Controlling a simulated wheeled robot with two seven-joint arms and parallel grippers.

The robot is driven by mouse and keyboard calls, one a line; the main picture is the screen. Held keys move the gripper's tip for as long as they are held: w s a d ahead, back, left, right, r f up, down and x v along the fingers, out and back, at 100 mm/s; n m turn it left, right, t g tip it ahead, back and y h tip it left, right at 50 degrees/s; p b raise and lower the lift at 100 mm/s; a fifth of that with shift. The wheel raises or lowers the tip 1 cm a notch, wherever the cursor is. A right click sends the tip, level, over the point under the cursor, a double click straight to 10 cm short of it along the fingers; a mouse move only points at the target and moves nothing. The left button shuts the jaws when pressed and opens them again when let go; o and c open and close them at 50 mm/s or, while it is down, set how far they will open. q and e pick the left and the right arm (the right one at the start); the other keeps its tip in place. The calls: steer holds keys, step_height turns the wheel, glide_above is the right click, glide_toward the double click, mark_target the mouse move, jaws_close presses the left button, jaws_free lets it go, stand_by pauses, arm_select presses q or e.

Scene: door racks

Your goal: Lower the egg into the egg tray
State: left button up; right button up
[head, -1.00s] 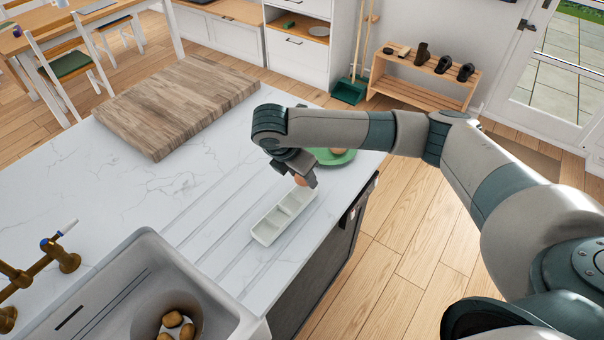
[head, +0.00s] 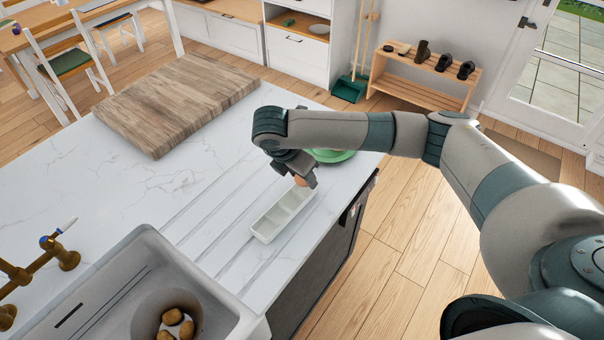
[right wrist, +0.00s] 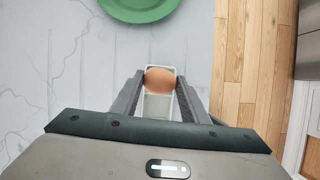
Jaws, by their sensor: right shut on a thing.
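The brown egg (right wrist: 159,80) is between the fingers of my right gripper (right wrist: 158,88), which is shut on it. In the head view, the egg (head: 300,181) shows just below the right gripper (head: 303,178). The white egg tray (head: 266,229) is a narrow tray with compartments in a row on the worktop. The egg is over the tray's far end; the tray also shows below it in the right wrist view (right wrist: 157,108). I cannot tell whether the egg touches the tray. The compartments in clear view are empty. My left gripper is not in view.
A green plate (head: 335,157) lies just beyond the tray, partly hidden by my arm. A wooden board (head: 180,100) lies at the back left. A sink (head: 110,275) with brown round things in its bowl is at the front left. The worktop's edge runs close right of the tray.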

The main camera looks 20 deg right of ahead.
steer(key=shift+f, duration=0.95)
stand_by(0.6)
steer(key=o, duration=0.7)
steer(key=shift+o, duration=0.2)
steer(key=shift+r+b, duration=0.15)
steer(key=shift+b, duration=0.15)
steer(key=shift+s+a+r, duration=0.1)
steer(key=shift+a+r, duration=0.2)
steer(key=shift+r, duration=0.2)
steer(key=b+v, duration=0.2)
steer(key=v, duration=1.4)
steer(key=shift+d, duration=0.15)
